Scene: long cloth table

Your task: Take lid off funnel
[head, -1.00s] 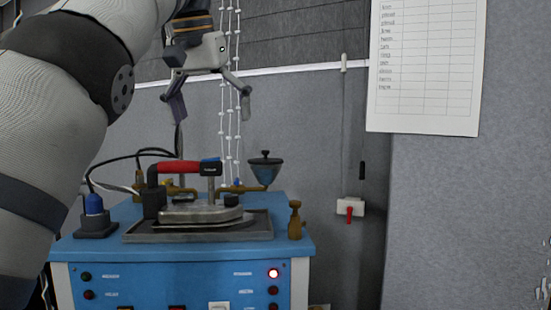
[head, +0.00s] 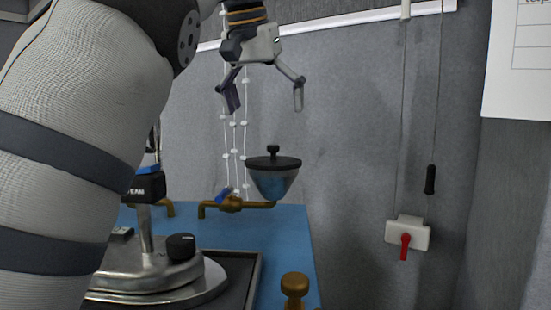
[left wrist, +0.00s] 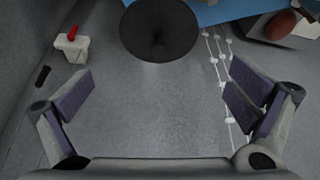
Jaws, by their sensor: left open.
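The funnel (head: 274,184) is a grey-blue cone at the back of the blue station, beside a brass pipe. Its dark round lid (head: 274,163) sits on top, with a small black knob (head: 272,150) in the middle. In the left wrist view the lid (left wrist: 158,30) is a dark disc at the top, beyond the fingertips. My left gripper (head: 265,98) points down with its fingers spread wide and empty, above the lid and apart from it. It also shows in the left wrist view (left wrist: 158,92). My right gripper is in neither current view.
The blue station top (head: 285,235) carries a steam iron (head: 160,265) on a dark tray and a brass knob (head: 294,288) at the front right. A white switch box with a red lever (head: 405,243) is on the wall at right. White beaded cords hang behind the funnel.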

